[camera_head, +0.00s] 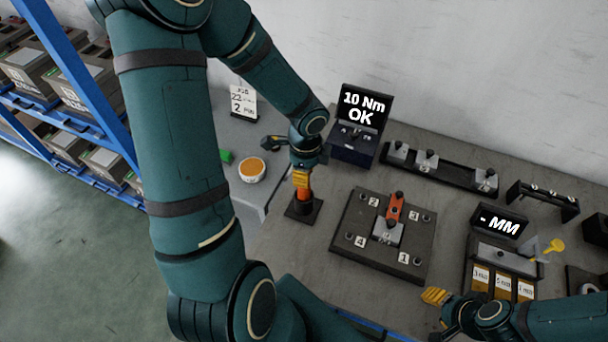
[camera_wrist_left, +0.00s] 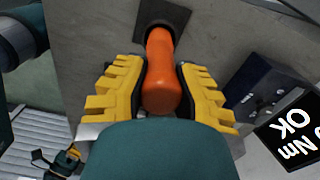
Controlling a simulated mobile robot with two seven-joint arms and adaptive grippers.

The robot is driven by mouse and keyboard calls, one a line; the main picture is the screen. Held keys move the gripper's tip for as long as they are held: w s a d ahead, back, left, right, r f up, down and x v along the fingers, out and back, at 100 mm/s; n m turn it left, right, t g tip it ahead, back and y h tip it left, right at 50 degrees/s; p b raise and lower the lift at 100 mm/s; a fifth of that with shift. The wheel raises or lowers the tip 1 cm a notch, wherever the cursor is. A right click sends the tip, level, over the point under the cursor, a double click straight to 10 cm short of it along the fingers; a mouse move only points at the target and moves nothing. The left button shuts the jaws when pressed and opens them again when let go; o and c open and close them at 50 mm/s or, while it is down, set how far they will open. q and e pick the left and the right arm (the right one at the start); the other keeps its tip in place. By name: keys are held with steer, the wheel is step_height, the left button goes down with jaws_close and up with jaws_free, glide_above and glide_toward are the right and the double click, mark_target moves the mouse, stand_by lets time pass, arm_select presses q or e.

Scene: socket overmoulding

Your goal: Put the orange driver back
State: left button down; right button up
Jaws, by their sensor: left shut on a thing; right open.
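The orange driver (camera_head: 303,196) stands about upright at a dark square stand (camera_head: 316,213), left of the numbered plate. My left gripper (camera_head: 301,178) is shut on the driver from above, its yellow fingers on either side of it. In the left wrist view the orange driver (camera_wrist_left: 161,75) lies between the fingers of my left gripper (camera_wrist_left: 160,92). Its far end meets the dark stand (camera_wrist_left: 178,16); I cannot tell how deep it sits. My right gripper (camera_head: 437,297) is open and empty at the front right, apart from the plate.
A dark plate (camera_head: 350,225) with number tags holds a grey block and an orange part (camera_head: 394,207). A screen reading "10 Nm OK" (camera_head: 364,108) stands behind. A bowl (camera_head: 252,170) is to the left. A display reading "- MM" (camera_head: 499,222) and yellow-labelled bins (camera_head: 502,284) are at right.

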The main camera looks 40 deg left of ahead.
arm_select(q)
steer(key=shift+f, duration=0.25)
arm_select(e)
steer(key=shift+f, duration=0.15)
arm_select(q)
steer(key=shift+f, duration=0.15)
arm_select(e)
steer(key=shift+f, duration=0.15)
arm_select(q)
steer(key=c, duration=0.9)
jaws_free()
steer(key=shift+r, duration=0.35)
arm_select(e)
steer(key=shift+r, duration=0.35)
arm_select(q)
step_height(320, 180, up, 10)
steer(key=p, duration=0.2)
steer(key=shift+w+d+r+p, duration=0.1)
steer(key=shift+r+p, duration=0.15)
steer(key=shift+p, duration=0.15)
arm_select(e)
step_height(320, 180, up, 3)
steer(key=shift+d+f, duration=0.1)
arm_select(q)
steer(key=shift+r, duration=0.65)
